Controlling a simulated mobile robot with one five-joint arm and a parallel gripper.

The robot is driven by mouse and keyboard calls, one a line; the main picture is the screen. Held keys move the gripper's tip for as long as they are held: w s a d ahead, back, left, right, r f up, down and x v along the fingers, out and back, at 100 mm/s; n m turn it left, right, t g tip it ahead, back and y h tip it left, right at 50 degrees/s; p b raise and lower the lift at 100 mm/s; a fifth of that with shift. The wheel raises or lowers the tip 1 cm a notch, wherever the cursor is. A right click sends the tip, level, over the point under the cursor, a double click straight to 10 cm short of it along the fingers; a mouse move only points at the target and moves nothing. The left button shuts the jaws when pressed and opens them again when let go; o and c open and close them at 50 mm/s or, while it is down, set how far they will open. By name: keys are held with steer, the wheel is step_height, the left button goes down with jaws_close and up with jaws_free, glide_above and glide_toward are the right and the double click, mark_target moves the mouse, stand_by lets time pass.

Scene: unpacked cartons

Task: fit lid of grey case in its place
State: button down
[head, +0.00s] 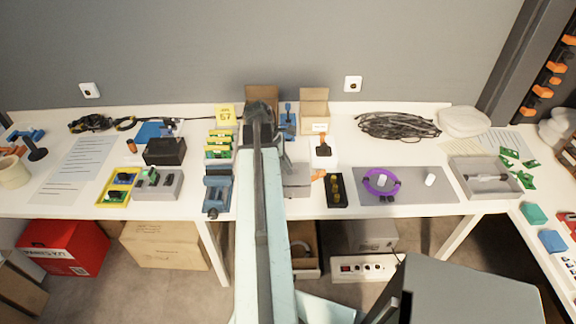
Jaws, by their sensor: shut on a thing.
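My arm reaches from the bottom centre over the table, and my gripper (262,118) is at its far end, seen from behind. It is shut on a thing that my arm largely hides. A dark grey piece (275,146) shows just right of the arm, and it is likely the lid. A light grey box (297,180), likely the grey case, stands on the table right of the arm, nearer to me than the gripper. Its left part is hidden by my arm, and I cannot tell whether its top is open.
A blue vise (217,190) stands left of my arm. A black holder with yellow pieces (337,190) and a white box (323,152) stand to the right. Open cartons (314,108) are behind. A grey mat (405,190) bears a purple ring (367,187); a grey tray (460,178) lies further right.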

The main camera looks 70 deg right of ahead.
steer(key=shift+f, duration=0.35)
steer(key=c, duration=1.4)
jaws_free()
steer(key=p+v, duration=0.6)
steer(key=v, duration=0.1)
steer(key=shift+r+p, duration=0.3)
steer(key=shift+w, duration=0.2)
steer(key=shift+a, duration=0.1)
